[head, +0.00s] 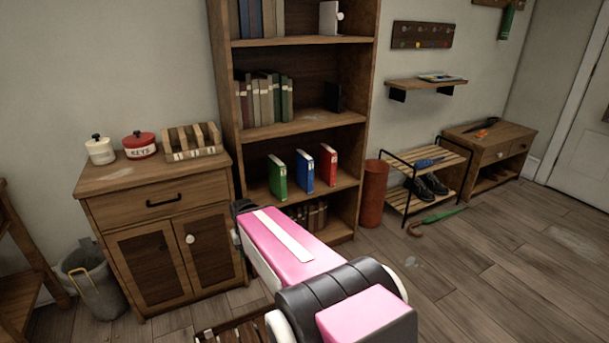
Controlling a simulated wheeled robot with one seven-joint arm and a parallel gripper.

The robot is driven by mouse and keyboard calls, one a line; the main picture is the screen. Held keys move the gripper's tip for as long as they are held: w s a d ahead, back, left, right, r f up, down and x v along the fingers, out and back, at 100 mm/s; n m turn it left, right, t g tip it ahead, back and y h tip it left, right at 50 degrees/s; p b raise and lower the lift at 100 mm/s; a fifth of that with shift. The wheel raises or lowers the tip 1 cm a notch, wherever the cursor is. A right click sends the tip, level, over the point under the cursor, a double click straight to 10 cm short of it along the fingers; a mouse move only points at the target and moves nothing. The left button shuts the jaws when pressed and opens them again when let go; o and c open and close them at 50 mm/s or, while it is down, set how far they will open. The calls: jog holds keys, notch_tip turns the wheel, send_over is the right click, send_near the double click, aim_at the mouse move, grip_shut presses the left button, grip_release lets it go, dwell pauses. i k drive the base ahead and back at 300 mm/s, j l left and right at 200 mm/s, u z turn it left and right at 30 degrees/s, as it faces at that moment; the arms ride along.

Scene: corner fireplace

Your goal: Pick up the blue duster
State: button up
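A slim blue item (430,161) lies on the top shelf of the shoe rack at the right. It may be the blue duster, but it is too small to be sure. My pink and black arm reaches from the bottom right toward the cabinet and bookcase. My gripper's fingers do not show, so I cannot tell their state. Nothing of mine touches the blue item.
The shoe rack (398,202) holds dark shoes (431,186) below. A green umbrella (440,217) lies on the floor before it. A reddish cylinder (373,192) stands between rack and bookcase (228,90). A low bench (488,139) stands farther right. Floor at right is mostly clear.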

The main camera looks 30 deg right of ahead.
aim_at(421, 164)
jog(key=z, duration=1.95)
